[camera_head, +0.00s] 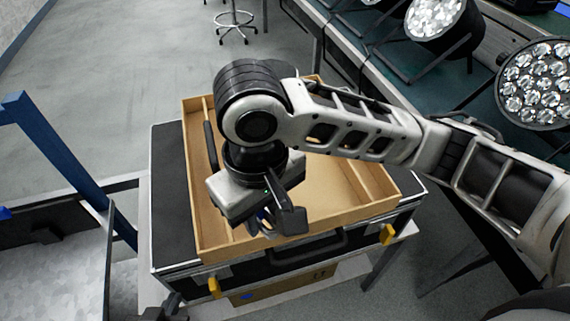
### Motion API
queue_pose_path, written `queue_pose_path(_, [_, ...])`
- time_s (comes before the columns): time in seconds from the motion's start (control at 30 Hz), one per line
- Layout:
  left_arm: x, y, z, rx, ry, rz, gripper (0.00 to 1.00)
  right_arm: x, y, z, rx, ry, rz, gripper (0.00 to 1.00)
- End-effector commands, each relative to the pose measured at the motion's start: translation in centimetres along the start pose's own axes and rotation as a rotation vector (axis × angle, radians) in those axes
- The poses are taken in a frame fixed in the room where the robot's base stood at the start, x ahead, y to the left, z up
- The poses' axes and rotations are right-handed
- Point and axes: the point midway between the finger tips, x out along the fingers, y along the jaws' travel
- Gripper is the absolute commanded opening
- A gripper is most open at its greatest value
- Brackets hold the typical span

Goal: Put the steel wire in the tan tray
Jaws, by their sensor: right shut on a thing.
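The tan tray (382,211) is an open wooden box with thin dividers, resting on a black case.
A black case (168,200) with yellow latches supports the tray. A black bar (210,144) lies along the tray's left side. Par cans (537,85) stand on the green-topped bench at right. A blue post (65,150) rises at left. Open floor and a stool (235,20) lie behind.

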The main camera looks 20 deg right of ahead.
Motion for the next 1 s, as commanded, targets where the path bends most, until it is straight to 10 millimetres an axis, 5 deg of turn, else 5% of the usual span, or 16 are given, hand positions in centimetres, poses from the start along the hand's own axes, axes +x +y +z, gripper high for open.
queue_pose_path(0.4, [0.0,0.8,0.7,-0.006,-0.007,0.016,0.0,5.8,8.9,-3.1,0.005,-0.004,0.004,0.04])
queue_pose_path(0.8, [0.1,0.7,0.7,-0.006,-0.007,0.014,0.0,9.5,11.8,-4.2,0.004,-0.003,0.003,0.04])
queue_pose_path(1.0, [0.1,0.5,0.2,-0.004,0.0,0.012,0.0,12.1,11.6,-4.2,0.0,-0.001,0.002,0.04])
